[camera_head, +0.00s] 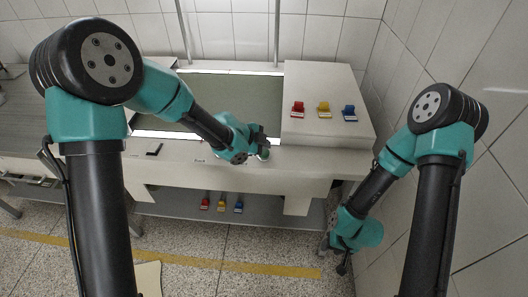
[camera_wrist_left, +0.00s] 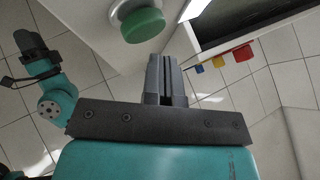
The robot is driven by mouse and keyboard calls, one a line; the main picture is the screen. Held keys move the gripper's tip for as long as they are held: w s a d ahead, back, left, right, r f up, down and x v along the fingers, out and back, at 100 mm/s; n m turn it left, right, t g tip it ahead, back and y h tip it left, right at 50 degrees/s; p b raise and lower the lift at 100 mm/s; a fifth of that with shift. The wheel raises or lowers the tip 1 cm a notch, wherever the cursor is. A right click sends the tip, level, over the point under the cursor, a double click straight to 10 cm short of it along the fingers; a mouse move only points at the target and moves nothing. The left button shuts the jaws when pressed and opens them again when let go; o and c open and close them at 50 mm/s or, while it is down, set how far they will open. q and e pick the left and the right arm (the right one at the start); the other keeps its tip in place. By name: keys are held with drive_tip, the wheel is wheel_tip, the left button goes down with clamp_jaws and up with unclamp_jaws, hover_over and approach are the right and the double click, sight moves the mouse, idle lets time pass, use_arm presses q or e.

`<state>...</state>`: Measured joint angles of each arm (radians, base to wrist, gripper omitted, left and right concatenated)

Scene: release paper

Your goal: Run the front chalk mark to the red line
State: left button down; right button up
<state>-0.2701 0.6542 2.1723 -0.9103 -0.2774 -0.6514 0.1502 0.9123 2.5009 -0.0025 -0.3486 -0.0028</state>
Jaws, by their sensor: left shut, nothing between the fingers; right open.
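My left gripper (camera_head: 262,141) is at the front edge of the pale bench (camera_head: 310,168). In the left wrist view its dark fingers (camera_wrist_left: 167,72) are shut and empty, below a round green button (camera_wrist_left: 142,23) on a pale base; I cannot tell if they touch. A grey-green panel (camera_head: 235,95) lies recessed in the bench behind this gripper. I cannot make out a chalk mark or a red line. My right gripper (camera_head: 342,266) hangs low at the right, away from the bench top; it is open, small and partly hidden.
Red (camera_head: 297,109), yellow (camera_head: 323,109) and blue (camera_head: 349,113) pieces sit on the raised right section. Similar red, yellow and blue pieces (camera_head: 221,204) show low under the bench front. A small dark bar (camera_head: 154,149) lies at the left front. Tiled walls stand behind and right.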

sight(264, 153)
use_arm(q)
drive_tip(key=shift+f, duration=0.15)
drive_tip(key=shift+f, duration=0.3)
drive_tip(key=shift+f, duration=0.5)
idle(2.9)
drive_tip(key=shift+r, duration=0.15)
idle(1.3)
drive_tip(key=shift+r, duration=0.8)
drive_tip(key=shift+r, duration=2.5)
